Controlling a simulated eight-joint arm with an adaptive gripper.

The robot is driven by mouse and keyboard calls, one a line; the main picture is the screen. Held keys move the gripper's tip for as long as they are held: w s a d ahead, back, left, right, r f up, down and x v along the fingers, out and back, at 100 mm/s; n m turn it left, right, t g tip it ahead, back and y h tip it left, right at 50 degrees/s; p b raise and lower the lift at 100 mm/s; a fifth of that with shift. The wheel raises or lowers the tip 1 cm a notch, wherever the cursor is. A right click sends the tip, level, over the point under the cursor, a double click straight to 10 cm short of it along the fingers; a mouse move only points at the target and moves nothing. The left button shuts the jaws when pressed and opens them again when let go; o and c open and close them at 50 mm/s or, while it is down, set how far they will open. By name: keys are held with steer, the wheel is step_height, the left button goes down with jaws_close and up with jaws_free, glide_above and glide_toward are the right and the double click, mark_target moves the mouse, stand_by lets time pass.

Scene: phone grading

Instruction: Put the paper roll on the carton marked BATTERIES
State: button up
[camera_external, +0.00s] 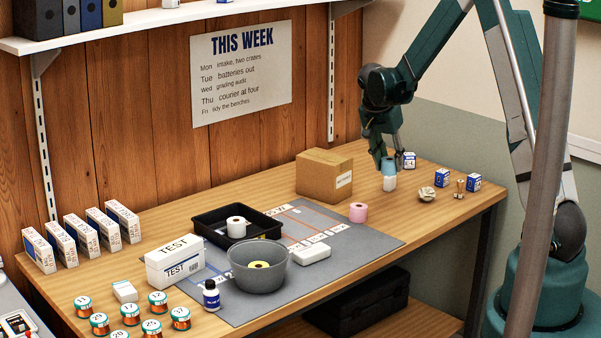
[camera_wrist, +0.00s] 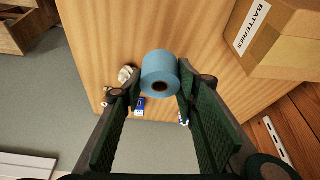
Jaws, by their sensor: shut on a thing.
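My gripper (camera_external: 388,158) is shut on a blue paper roll (camera_external: 389,168). In the wrist view the blue roll (camera_wrist: 160,70) sits between the two fingertips (camera_wrist: 160,88), its dark core hole showing. A white thing (camera_external: 389,184) shows just below the roll in the external view; I cannot tell whether they touch. The closed brown carton (camera_external: 318,180) stands on the bench, left of my gripper. Its BATTERIES label reads clearly in the wrist view, where the carton (camera_wrist: 285,45) is at upper right. Nothing shows on the visible part of its top.
A pink roll (camera_external: 358,212) stands at the mat's edge. A white roll (camera_external: 236,227) is in the black tray (camera_external: 205,232). A grey bowl (camera_external: 257,275) is in front of the tray. Small blue-and-white boxes (camera_external: 442,178) and a crumpled ball (camera_external: 427,194) lie right of my gripper.

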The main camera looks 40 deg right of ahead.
step_height(320, 180, up, 12)
steer(key=p, duration=0.9)
glide_above(328, 154)
steer(key=a, duration=0.2)
steer(key=shift+s+d, duration=0.15)
steer(key=shift+s, duration=0.1)
steer(key=shift+f, duration=3.1)
steer(key=shift+f, duration=0.1)
steer(key=shift+f, duration=1.75)
steer(key=shift+f, duration=0.15)
steer(key=o, duration=0.9)
